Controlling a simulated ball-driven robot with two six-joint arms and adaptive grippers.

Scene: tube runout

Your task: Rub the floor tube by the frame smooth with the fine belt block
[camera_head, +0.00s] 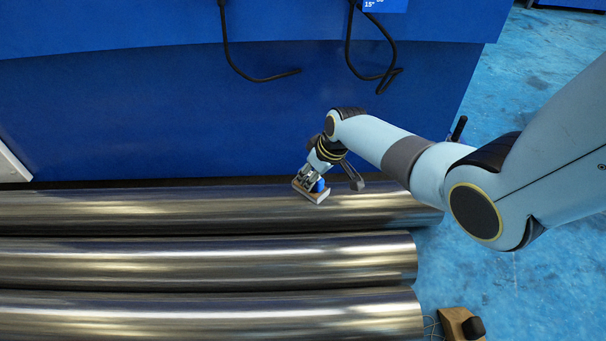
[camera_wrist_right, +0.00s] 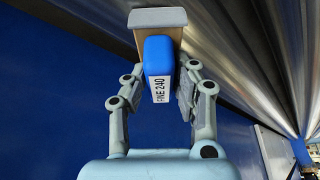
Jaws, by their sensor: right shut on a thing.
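Three steel tubes lie side by side on the floor. The one by the blue frame (camera_head: 150,110) is the back tube (camera_head: 130,211). My right gripper (camera_head: 316,184) is over this back tube, near its right part. It is shut on the fine belt block (camera_head: 312,192), which has a tan base and a blue grip. In the right wrist view the block's blue grip (camera_wrist_right: 158,62) reads "FINE 240" and sits between the fingers. The block's base is at or just above the tube's top; I cannot tell if it touches. My left gripper is not in view.
The middle tube (camera_head: 200,262) and front tube (camera_head: 200,316) lie close in front. A second wooden block with a dark grip (camera_head: 463,325) is on the blue floor (camera_head: 540,270) at the lower right. Black cables (camera_head: 260,78) hang on the frame.

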